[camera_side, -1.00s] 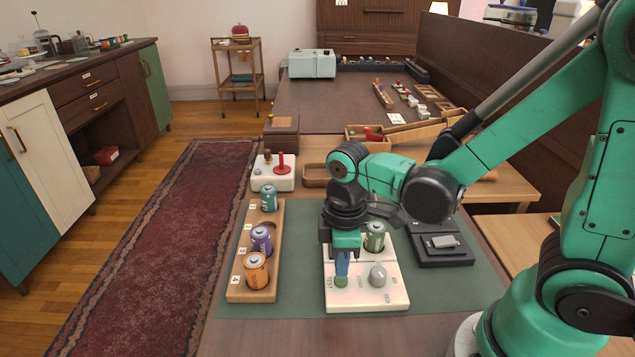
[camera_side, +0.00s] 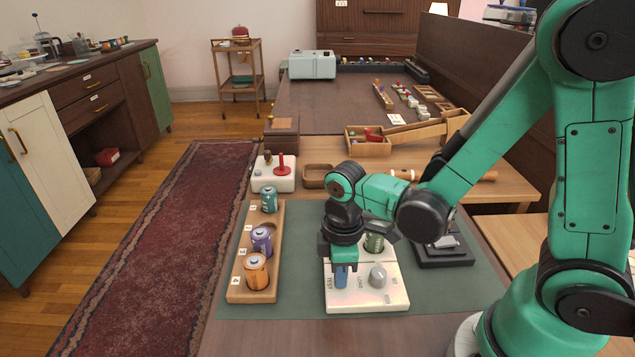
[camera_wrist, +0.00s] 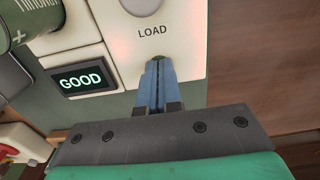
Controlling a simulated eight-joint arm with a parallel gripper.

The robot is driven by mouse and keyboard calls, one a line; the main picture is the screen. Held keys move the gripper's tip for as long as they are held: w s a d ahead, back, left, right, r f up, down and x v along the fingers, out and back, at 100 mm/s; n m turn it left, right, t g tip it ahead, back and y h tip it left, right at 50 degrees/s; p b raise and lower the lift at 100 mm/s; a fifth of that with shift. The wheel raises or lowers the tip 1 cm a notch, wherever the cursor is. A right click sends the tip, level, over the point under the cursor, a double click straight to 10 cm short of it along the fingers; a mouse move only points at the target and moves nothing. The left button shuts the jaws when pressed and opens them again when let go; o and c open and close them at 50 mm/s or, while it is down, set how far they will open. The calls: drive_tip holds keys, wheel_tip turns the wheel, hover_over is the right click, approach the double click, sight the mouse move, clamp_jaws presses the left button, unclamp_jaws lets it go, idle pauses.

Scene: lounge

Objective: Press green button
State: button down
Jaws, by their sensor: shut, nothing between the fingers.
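The white tester box (camera_side: 392,297) stands on the green mat, marked TEST and LOAD. In the wrist view, a sliver of the green button (camera_wrist: 158,56) shows right at my fingertips. My gripper (camera_side: 341,284) is shut and empty, its blue fingers pointing down onto the button's spot. The fingers hide the button in the side view. In the wrist view my shut gripper (camera_wrist: 160,66) covers most of the button and appears to touch it. A lit display (camera_wrist: 82,79) on the tester reads GOOD. A green battery (camera_side: 374,242) sits in the tester behind my gripper.
A grey dome (camera_side: 377,276) stands on the tester just right of my fingers. A wooden rack (camera_side: 238,292) with several batteries is to the left. A black device (camera_side: 446,258) is to the right. The mat's front strip is clear.

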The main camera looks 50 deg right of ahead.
drive_tip(key=shift+f, duration=0.1)
idle(0.3)
wheel_tip(320, 180, up, 8)
idle(0.6)
idle(0.6)
drive_tip(key=d+r+m+t, duration=0.1)
drive_tip(key=m+t, duration=0.1)
drive_tip(key=m, duration=0.1)
drive_tip(key=d+r+m+t, duration=0.1)
drive_tip(key=r+m+t, duration=0.1)
drive_tip(key=m, duration=0.1)
drive_tip(key=w+d+r+m+t, duration=0.1)
drive_tip(key=m+t, duration=0.2)
drive_tip(key=shift+w+d+r, duration=0.1)
drive_tip(key=shift+d+r, duration=0.05)
drive_tip(key=shift+r, duration=0.05)
